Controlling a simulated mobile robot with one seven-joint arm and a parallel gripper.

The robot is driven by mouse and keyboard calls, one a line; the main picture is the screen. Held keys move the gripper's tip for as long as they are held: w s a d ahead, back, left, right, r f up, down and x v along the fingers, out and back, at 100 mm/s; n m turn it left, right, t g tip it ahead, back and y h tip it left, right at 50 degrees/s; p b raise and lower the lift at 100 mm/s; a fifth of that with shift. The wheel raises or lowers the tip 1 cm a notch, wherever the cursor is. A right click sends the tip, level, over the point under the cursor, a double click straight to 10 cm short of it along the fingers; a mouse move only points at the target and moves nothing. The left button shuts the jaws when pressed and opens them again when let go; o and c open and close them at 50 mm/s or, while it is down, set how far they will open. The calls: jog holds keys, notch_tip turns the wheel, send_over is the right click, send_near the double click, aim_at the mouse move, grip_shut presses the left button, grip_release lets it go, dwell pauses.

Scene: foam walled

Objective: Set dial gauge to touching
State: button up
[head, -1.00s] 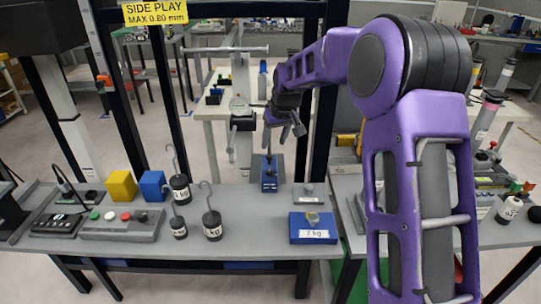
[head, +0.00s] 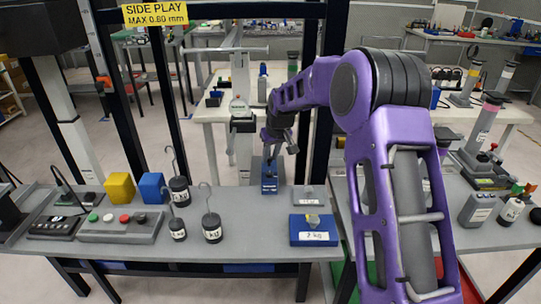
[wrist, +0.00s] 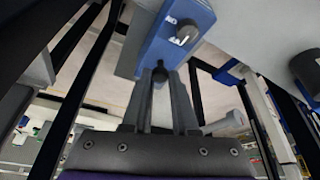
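A blue block (head: 269,184) with a slim upright part stands at the back edge of the grey bench. My gripper (head: 280,148) is just above it. In the wrist view a blue block (wrist: 158,45) with a dark knob and a white label is just beyond my fingertips (wrist: 163,76). The fingers are apart, with a small dark rounded part showing between them; I cannot tell whether they touch it. Any contact point is hidden.
Black hooked weights (head: 179,190), a yellow cube (head: 120,187), a blue cube (head: 152,187) and a button box (head: 120,226) stand on the left. A blue box (head: 313,229) is at front right. Dark frame posts (head: 325,110) rise close beside my arm.

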grip_shut()
dwell(1.0)
